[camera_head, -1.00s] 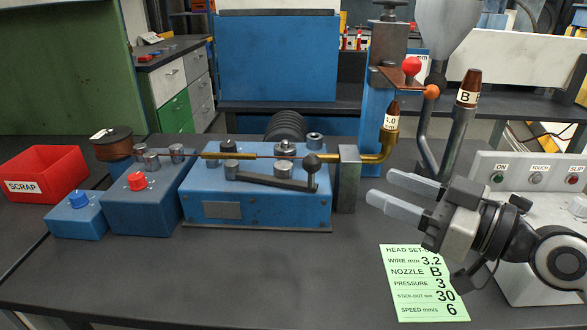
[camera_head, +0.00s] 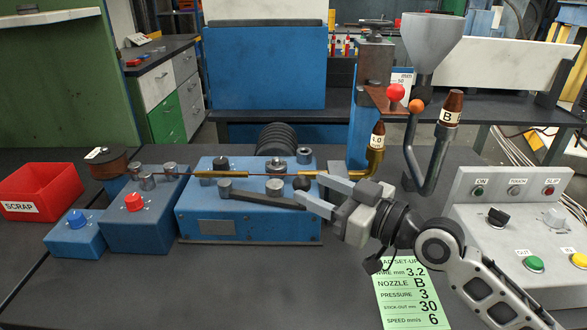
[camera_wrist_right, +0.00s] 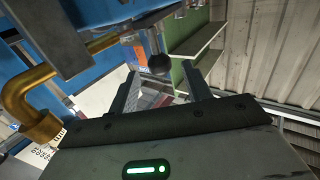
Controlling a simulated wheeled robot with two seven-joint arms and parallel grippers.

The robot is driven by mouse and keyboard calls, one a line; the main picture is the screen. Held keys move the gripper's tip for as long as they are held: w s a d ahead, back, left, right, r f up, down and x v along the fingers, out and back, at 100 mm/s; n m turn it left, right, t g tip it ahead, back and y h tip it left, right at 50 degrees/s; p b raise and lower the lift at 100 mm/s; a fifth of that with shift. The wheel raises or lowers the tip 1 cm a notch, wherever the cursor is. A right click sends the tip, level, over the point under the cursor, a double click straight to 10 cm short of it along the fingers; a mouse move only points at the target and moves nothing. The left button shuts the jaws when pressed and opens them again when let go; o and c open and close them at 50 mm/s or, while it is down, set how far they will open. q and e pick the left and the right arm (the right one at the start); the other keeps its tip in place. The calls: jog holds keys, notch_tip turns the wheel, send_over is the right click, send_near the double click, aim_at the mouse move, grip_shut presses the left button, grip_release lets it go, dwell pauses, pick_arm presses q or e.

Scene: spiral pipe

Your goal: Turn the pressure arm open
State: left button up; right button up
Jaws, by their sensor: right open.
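The pressure arm is a dark flat lever (camera_head: 262,199) with a black ball knob (camera_head: 302,183) at its right end. It lies along the front of the blue feeder block (camera_head: 205,228), with its pivot at the left. My right gripper (camera_head: 311,194) is open, and its fingers point left at the knob end. In the right wrist view the knob (camera_wrist_right: 159,63) shows just beyond and between the two open fingertips (camera_wrist_right: 165,86). I cannot tell whether a finger touches it. My left gripper is not in view.
A brass elbow tube (camera_head: 375,160) and the nozzle (camera_head: 378,134) marked 4.0 stand just behind my right gripper. A grey funnel stand (camera_head: 428,150) is to the right. A green set-up card (camera_head: 412,300) lies in front. The table's front left is clear.

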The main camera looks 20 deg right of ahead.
aim_at(295, 180)
jog(key=x, duration=0.4)
jog(key=shift+w+a+r+p, duration=0.1)
jog(key=shift+w+p, duration=0.2)
jog(key=shift+p, duration=0.05)
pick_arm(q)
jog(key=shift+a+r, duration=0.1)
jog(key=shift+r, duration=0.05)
pick_arm(e)
jog(key=shift+w+a, duration=0.35)
jog(key=shift+w, duration=0.15)
